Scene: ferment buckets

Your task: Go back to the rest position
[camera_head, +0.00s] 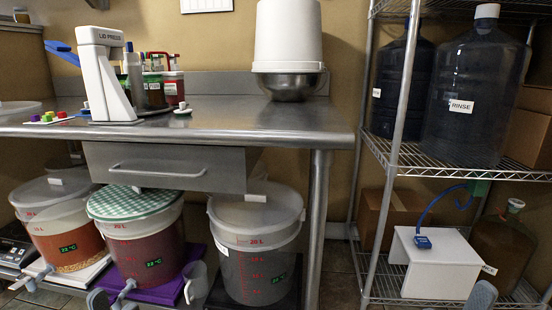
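The tip of what looks like my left gripper (98,299) shows at the bottom edge, in front of the green-lidded bucket. The tip of what looks like my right gripper (482,296) shows at the bottom edge on the right, in front of the wire rack. Only a small grey part of each is in view, and the rest is cut off by the frame. I cannot tell whether either is open or shut. I see nothing held in the visible parts.
A steel table (230,121) with a drawer (175,181) stands ahead. Below are an orange-filled bucket (70,240), a green-lidded bucket (148,250), a clear-lidded bucket (254,265) and a jug (195,283). A wire rack (425,167) holds large bottles including the RINSE bottle (470,100).

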